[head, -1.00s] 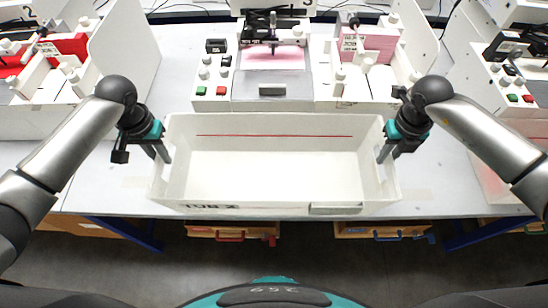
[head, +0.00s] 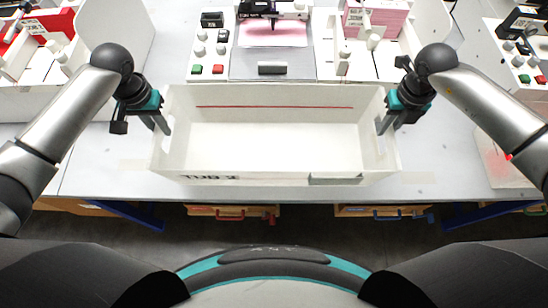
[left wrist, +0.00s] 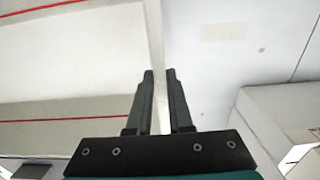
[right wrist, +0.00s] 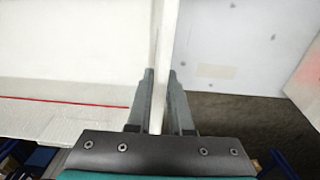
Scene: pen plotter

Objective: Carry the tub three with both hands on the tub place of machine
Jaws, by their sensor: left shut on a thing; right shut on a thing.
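The tub (head: 270,178) is a long, empty white box with a red line inside its far wall and a blurred label on its front, perhaps "TUB 2". My left gripper (head: 165,128) is shut on its left end wall, and my right gripper (head: 381,128) is shut on its right end wall. The left wrist view shows the wall between the left fingers (left wrist: 159,80). The right wrist view shows the same for the right fingers (right wrist: 160,80). The tub looks level; I cannot tell its height over the table. The machine (head: 272,66) stands just behind it.
The machine's buttons (head: 207,69) and grey front plate face the tub. Similar machines stand at left (head: 38,60) and right (head: 520,60). The light table (head: 445,165) has bare room on both sides of the tub. Drawers (head: 230,211) lie below its front edge.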

